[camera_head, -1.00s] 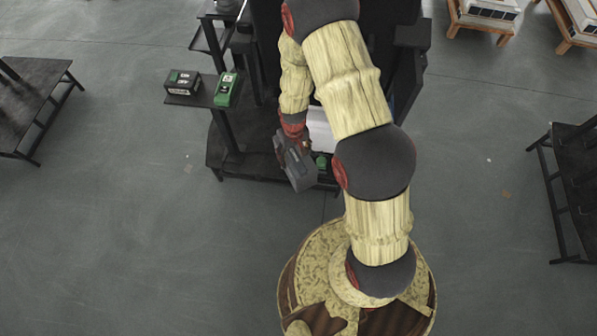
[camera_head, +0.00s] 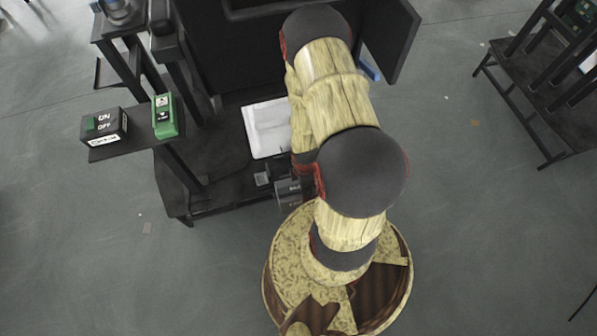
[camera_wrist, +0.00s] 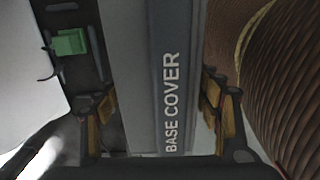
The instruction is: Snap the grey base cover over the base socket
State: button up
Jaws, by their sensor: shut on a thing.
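The grey base cover (camera_wrist: 172,45), lettered "BASE COVER", fills the middle of the wrist view. My gripper (camera_wrist: 158,112) is shut on it, with brown finger pads at its left and right sides. In the head view, a grey block that looks like the cover (camera_head: 289,193) shows at the front edge of the dark bench, partly behind my arm. A green piece (camera_wrist: 70,42) sits on a dark part left of the cover in the wrist view. I cannot clearly identify the base socket, nor tell whether the cover touches it.
A white panel (camera_head: 264,128) lies on the dark bench (camera_head: 225,192). A small grey block (camera_head: 262,179) is near its front edge. An ON/OFF box (camera_head: 104,125) and a green device (camera_head: 165,115) stand on a side shelf.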

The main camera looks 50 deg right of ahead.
jog(key=w+d+f, duration=0.3)
jog(key=w+d, duration=0.2)
jog(key=w, duration=0.3)
jog(key=w+d+f, duration=0.3)
jog(key=w+d, duration=0.2)
jog(key=w, duration=0.4)
jog(key=shift+d, duration=0.25)
dwell(0.9)
jog(key=shift+s+f, duration=0.15)
jog(key=shift+f, duration=0.35)
dwell(1.7)
jog(key=o, duration=1.5)
jog(key=shift+o, duration=0.4)
jog(key=shift+o, duration=0.3)
jog(key=shift+d, duration=0.1)
jog(key=shift+o, duration=1.2)
